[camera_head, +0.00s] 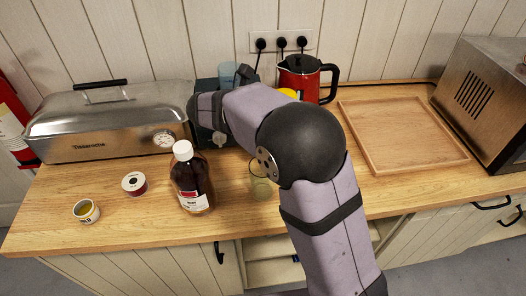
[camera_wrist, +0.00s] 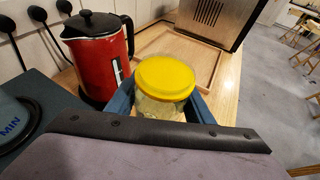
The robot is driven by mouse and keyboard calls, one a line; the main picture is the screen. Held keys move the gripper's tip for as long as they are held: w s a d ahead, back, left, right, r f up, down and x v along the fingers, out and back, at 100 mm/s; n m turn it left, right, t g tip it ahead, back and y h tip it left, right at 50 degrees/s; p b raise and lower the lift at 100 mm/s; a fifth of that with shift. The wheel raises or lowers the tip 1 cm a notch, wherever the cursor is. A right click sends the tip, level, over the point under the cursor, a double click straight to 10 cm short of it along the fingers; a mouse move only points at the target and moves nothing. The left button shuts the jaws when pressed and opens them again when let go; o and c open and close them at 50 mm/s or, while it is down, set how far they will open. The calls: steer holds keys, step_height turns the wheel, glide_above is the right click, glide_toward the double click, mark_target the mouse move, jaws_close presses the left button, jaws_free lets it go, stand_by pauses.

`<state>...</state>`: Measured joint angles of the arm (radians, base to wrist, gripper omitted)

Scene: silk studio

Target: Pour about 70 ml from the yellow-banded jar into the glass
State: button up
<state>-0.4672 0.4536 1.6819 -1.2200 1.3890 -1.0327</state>
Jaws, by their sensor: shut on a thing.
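The jar with a yellow top (camera_wrist: 165,78) is clear below and looks upright in the wrist view. My gripper (camera_wrist: 160,108) is shut on its sides, one blue finger on each side. In the head view only a bit of the jar's yellow (camera_head: 288,93) shows behind my arm, and my fingers are hidden there. A clear glass (camera_head: 261,187) stands on the counter near the front, partly hidden by my arm. I cannot tell for sure what is in it.
A red kettle (camera_head: 302,78) stands close behind the jar. A wooden tray (camera_head: 402,132) lies to the right, beside a metal appliance (camera_head: 487,95). A brown bottle (camera_head: 190,180), a spool (camera_head: 134,184), a small tub (camera_head: 86,211) and a steel box (camera_head: 108,120) are left. A bluish cup (camera_head: 228,73) stands at the back.

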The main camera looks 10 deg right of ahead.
steer(key=s+a+r+m+g+p, duration=0.2)
steer(key=s+a+p, duration=0.4)
steer(key=a+p, duration=0.3)
steer(key=s+a+r+m+g+h+p, duration=0.1)
steer(key=s+a+r+m+g+p, duration=0.1)
steer(key=s+a+r+p, duration=0.3)
steer(key=s+a+g+p, duration=0.1)
steer(key=a+p, duration=0.3)
steer(key=p, duration=0.2)
steer(key=shift+r+m+g+p, duration=0.15)
steer(key=shift+m+g+p, duration=0.15)
steer(key=shift+m+p, duration=0.1)
steer(key=shift+w+d, duration=0.1)
steer(key=shift+d, duration=0.05)
step_height(320, 180, down, 11)
steer(key=d+y+b, duration=0.2)
steer(key=y+b, duration=0.4)
steer(key=y, duration=0.4)
steer(key=shift+f+g+y, duration=0.2)
steer(key=shift+g+y, duration=0.1)
steer(key=shift+b, duration=0.35)
